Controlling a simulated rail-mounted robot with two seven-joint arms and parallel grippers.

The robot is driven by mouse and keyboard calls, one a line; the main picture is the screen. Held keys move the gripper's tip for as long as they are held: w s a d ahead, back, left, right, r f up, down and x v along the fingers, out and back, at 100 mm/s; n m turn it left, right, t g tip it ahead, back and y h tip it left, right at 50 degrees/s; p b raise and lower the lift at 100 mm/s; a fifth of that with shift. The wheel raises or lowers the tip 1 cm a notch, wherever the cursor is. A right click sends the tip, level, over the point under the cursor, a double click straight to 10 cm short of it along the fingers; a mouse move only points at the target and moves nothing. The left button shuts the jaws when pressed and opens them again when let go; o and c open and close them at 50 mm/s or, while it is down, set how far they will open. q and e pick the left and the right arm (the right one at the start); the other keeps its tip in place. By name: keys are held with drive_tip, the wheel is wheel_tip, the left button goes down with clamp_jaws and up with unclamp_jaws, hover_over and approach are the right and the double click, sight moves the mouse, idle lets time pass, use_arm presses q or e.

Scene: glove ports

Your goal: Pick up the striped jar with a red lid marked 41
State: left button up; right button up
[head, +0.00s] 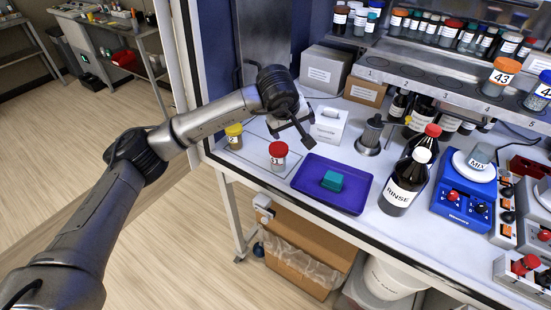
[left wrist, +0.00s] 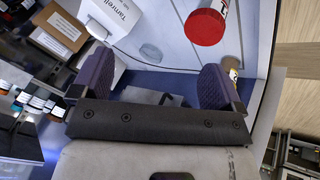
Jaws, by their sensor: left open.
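A small jar with a red lid (head: 278,155) stands upright on the white bench, left of the purple tray. Its label bears a dark number that I cannot read surely, and I cannot make out stripes. In the left wrist view its red lid (left wrist: 205,27) shows at the top, beyond the fingers and right of their middle. My left gripper (head: 293,136) is open and empty, above the bench and behind the jar, apart from it. Its two fingers stand wide apart in the left wrist view (left wrist: 157,82). My right gripper is not in view.
A yellow-lidded jar (head: 234,137) stands left of the red-lidded one. The purple tray (head: 310,191) holds a teal block (head: 332,181). A white box (head: 330,126), a metal stand (head: 369,140) and a rinse bottle (head: 402,185) stand nearby. Jar 43 (head: 501,77) is on the shelf.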

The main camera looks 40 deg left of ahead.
sight(278, 147)
use_arm(q)
drive_tip(key=a+f+m+g, duration=0.1)
drive_tip(key=f, duration=0.2)
drive_tip(key=a+f+m+y, duration=0.1)
drive_tip(key=a+f, duration=0.1)
drive_tip(key=f, duration=0.1)
drive_tip(key=a+f+m+g+b, duration=0.1)
drive_tip(key=f, duration=0.2)
drive_tip(key=shift+a+f+m+g+y, duration=0.25)
drive_tip(key=shift+m+g+y, duration=0.05)
drive_tip(key=shift+m+y, duration=0.1)
drive_tip(key=x, duration=0.4)
drive_tip(key=shift+b, duration=0.35)
drive_tip(key=shift+w+f, duration=0.1)
drive_tip(key=shift+f, duration=0.1)
drive_tip(key=shift+c, duration=0.4)
drive_tip(key=c, duration=0.9)
drive_tip(key=shift+c, duration=0.2)
